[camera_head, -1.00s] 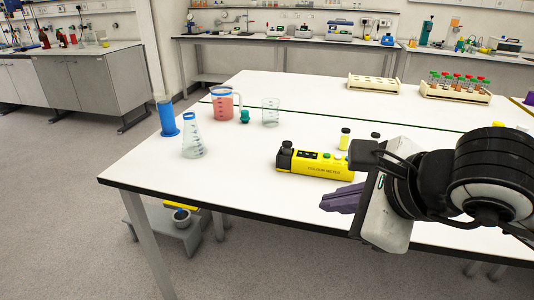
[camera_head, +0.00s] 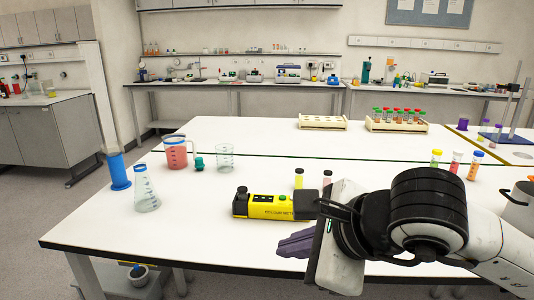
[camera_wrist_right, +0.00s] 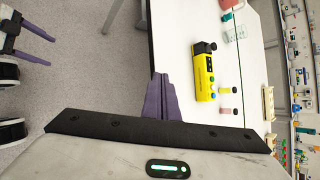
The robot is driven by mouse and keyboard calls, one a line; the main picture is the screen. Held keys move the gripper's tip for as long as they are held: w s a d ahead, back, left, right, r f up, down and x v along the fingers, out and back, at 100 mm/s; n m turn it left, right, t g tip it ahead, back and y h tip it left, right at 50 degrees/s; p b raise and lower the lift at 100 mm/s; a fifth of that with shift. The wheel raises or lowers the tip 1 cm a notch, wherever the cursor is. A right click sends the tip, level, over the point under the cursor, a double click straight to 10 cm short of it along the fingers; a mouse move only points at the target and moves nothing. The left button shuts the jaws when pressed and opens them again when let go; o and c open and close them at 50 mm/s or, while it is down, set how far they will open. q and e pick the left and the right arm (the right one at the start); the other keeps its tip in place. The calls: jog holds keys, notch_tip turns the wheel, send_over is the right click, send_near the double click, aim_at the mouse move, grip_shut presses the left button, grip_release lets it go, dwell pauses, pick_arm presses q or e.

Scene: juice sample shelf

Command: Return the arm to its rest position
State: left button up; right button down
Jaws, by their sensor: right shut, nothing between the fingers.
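My right gripper (camera_head: 298,244) has purple fingers and is shut and empty. It is over the near part of the white table (camera_head: 130,215), just in front of the yellow colorimeter (camera_head: 268,206), and does not touch it. In the right wrist view its fingers (camera_wrist_right: 162,98) are together, with the colorimeter (camera_wrist_right: 203,72) to their right. My left gripper (camera_wrist_right: 35,44) shows only at the left edge of the right wrist view. Its two purple fingers are apart with nothing between them, over the floor.
Two small vials (camera_head: 299,178) stand behind the colorimeter. A flask (camera_head: 145,188), blue cylinder (camera_head: 117,168), red-filled jug (camera_head: 177,153) and beaker (camera_head: 225,157) stand left. Several capped tubes (camera_head: 456,161) stand at right. Racks (camera_head: 397,127) are farther back. The table's front left is clear.

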jog(key=s+a+m+g+y, duration=0.4)
jog(key=s+a+g+y, duration=0.5)
jog(key=s+a, duration=0.35)
jog(key=w+d+r+m+t+y, duration=0.3)
jog(key=w+d+m+t+y, duration=0.35)
jog(key=m, duration=0.75)
jog(key=w+d+f+m+t+h, duration=0.5)
jog(key=d+f+m+t+h, duration=0.15)
jog(key=m+t, duration=0.65)
jog(key=d+f+m+g+h, duration=0.1)
jog(key=d+f+m+h, duration=0.4)
jog(key=f, duration=0.4)
jog(key=d+f+m+g+h, duration=0.1)
jog(key=d+f+m+h, duration=0.2)
jog(key=f+m, duration=0.5)
jog(key=s+d+f+m+g+h, duration=0.2)
jog(key=s+d+f+m+g, duration=0.1)
jog(key=s+f, duration=0.6)
jog(key=s+d+f+m+g+h, duration=0.2)
jog(key=s+f, duration=0.6)
jog(key=f, duration=0.5)
jog(key=shift+s+d+f+m+g, duration=0.35)
jog(key=shift+d+m+g, duration=0.4)
jog(key=shift+g, duration=0.4)
